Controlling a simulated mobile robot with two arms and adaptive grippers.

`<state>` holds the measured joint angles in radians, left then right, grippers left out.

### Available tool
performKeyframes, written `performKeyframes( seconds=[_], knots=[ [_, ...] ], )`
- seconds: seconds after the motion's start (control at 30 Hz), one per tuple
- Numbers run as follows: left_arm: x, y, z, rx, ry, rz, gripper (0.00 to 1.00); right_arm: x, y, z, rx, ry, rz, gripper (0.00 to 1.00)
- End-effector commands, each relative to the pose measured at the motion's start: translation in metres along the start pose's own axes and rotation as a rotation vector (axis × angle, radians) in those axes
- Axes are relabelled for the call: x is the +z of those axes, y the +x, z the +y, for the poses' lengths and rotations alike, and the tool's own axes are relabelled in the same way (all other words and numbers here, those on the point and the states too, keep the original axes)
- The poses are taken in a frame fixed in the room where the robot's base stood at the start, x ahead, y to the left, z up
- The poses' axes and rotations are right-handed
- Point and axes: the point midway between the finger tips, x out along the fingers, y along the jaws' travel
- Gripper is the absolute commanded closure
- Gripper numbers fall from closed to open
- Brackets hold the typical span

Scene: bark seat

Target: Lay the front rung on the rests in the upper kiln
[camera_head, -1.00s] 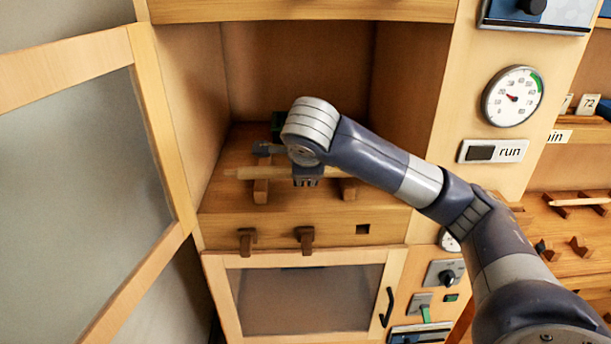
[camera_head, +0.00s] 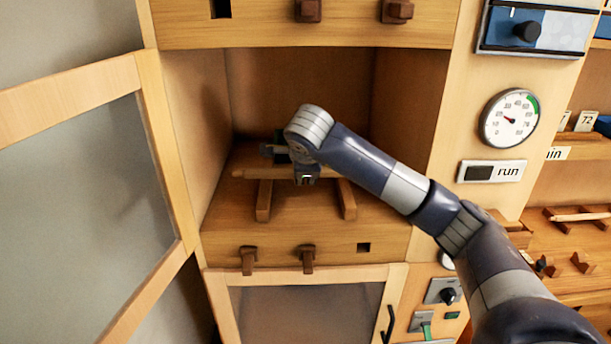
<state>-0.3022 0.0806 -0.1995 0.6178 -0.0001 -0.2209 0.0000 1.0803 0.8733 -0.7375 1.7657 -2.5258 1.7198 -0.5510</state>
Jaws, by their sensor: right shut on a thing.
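The front rung (camera_head: 262,173) is a pale wooden rod inside the upper kiln (camera_head: 225,225). It lies crosswise over two brown rests (camera_head: 264,200), the other rest (camera_head: 346,199) standing to the right. I cannot tell whether the rung touches them. My right gripper (camera_head: 306,178) reaches in from the right, points down and is shut on the rung near its middle. My wrist hides part of the rung. The kiln door (camera_head: 165,150) stands open on the left. My left gripper is out of view.
The kiln's right wall (camera_head: 405,110) is close to my forearm. Two brown pegs (camera_head: 248,260) stick out of the front ledge. A dial (camera_head: 510,118) and run panel (camera_head: 492,171) are on the right. Another rod (camera_head: 580,217) lies on a rack at the far right.

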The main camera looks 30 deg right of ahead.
Motion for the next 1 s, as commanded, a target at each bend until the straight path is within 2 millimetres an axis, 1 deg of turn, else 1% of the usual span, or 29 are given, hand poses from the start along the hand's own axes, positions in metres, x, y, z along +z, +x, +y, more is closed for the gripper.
performKeyframes(
  seconds=[0.1,1.0],
  knots=[
    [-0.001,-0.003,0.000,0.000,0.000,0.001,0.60,0.000,0.006,-0.008,0.001,0.002,0.000,1.00],
    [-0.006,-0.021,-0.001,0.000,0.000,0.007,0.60,0.000,0.054,-0.061,0.000,0.001,0.000,1.00]
  ],
)
